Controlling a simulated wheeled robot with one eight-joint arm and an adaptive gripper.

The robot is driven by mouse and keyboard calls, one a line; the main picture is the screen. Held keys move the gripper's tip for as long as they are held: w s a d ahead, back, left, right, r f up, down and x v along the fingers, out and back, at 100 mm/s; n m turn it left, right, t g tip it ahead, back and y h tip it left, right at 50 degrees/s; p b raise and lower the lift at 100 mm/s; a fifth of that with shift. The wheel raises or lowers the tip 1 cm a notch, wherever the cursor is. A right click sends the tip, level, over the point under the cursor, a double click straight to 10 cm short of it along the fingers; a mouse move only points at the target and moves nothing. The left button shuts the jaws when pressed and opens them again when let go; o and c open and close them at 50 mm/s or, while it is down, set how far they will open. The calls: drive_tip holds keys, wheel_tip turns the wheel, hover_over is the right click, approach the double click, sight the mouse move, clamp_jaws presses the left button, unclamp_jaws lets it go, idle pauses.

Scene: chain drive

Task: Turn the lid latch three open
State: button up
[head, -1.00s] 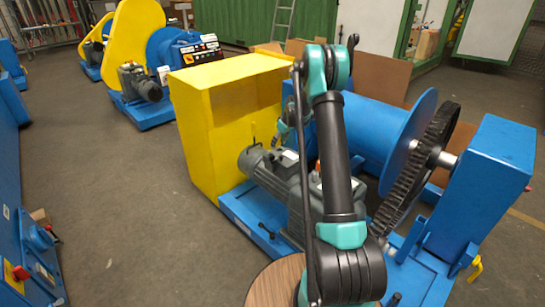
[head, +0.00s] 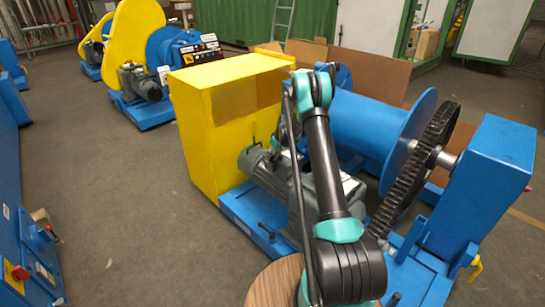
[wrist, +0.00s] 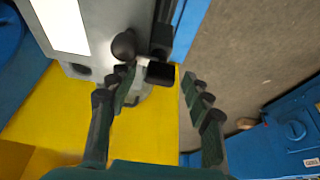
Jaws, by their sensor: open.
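In the wrist view my gripper (wrist: 160,80) is open, with its dark green fingers spread on the left and right. A small black block-like handle (wrist: 160,72) shows between the fingertips. A round black knob (wrist: 123,45) sits just left of it on a grey housing (wrist: 100,25). I cannot tell which of these is lid latch three, or whether a finger touches one. In the head view my arm reaches over the winch, and my gripper is hidden behind it near the grey motor (head: 262,170).
The yellow cabinet (head: 205,130) stands left of the motor. The blue drum (head: 365,125), large black gear (head: 425,165) and blue end post (head: 485,185) are on the right. Another blue machine (wrist: 295,130) shows at lower right in the wrist view. Open floor (head: 110,200) lies left.

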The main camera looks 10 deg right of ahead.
clamp_jaws()
drive_tip(key=shift+m, duration=0.3)
drive_tip(key=m, duration=0.2)
drive_tip(key=m+h, duration=0.1)
drive_tip(key=shift+a+m+t+h, duration=0.2)
drive_tip(key=shift+m+t+h, duration=0.1)
drive_tip(key=shift+m, duration=0.1)
drive_tip(key=m+h, duration=0.1)
drive_tip(key=m, duration=0.3)
drive_tip(key=shift+w+a+h, duration=0.1)
drive_tip(key=shift+w+h, duration=0.05)
drive_tip(key=shift+h, duration=0.25)
drive_tip(key=m+h, duration=0.1)
drive_tip(key=m, duration=0.4)
drive_tip(key=shift+w+a+h, duration=0.1)
drive_tip(key=shift+w+h, duration=0.05)
drive_tip(key=shift+h, duration=0.25)
drive_tip(key=shift+w+m+g+h, duration=0.1)
drive_tip(key=shift+m+g+h, duration=0.25)
drive_tip(key=shift+m, duration=0.75)
drive_tip(key=shift+w+m+g+h, duration=0.1)
drive_tip(key=shift+m+g+h, duration=0.25)
drive_tip(key=shift+m, duration=0.75)
